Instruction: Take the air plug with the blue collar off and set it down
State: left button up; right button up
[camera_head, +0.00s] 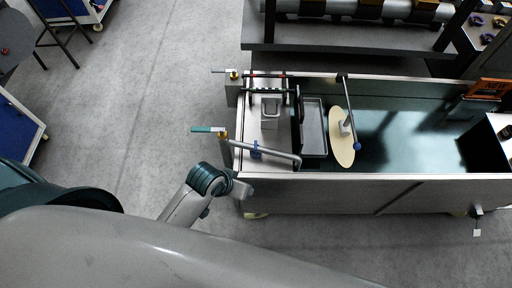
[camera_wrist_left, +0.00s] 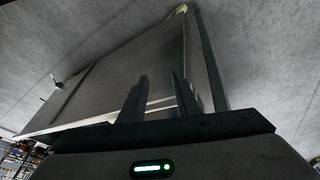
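A small blue collar (camera_head: 256,149) sits on a grey bent pipe (camera_head: 283,156) at the near left end of the metal tank. The plug itself is too small to make out apart from the pipe. My left arm reaches in from the lower left, and its wrist is just left of the tank's near left corner. In the left wrist view my left gripper (camera_wrist_left: 160,95) has its two fingers apart with nothing between them. They point toward a large flat grey panel. The blue collar does not show there. My right gripper is in neither view.
The long metal tank (camera_head: 350,190) holds a dark tray (camera_head: 313,130) and a cream disc (camera_head: 341,150) with a rod. A teal-handled valve (camera_head: 208,129) juts out left of the tank. A dark machine (camera_head: 345,35) stands behind. Floor left of the tank is clear.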

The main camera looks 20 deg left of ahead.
pick_arm(q)
jog(key=w+d+r+h, duration=0.2)
jog(key=w+d+r, duration=0.5)
jog(key=r, duration=0.3)
notch_tip(320, 180, up, 14)
jog(key=n+g+y+p, duration=0.1)
jog(key=n+g+y, duration=0.3)
send_over(256, 149)
jog(key=w, duration=0.2)
jog(key=shift+r+y, duration=0.2)
jog(key=shift+y, duration=0.1)
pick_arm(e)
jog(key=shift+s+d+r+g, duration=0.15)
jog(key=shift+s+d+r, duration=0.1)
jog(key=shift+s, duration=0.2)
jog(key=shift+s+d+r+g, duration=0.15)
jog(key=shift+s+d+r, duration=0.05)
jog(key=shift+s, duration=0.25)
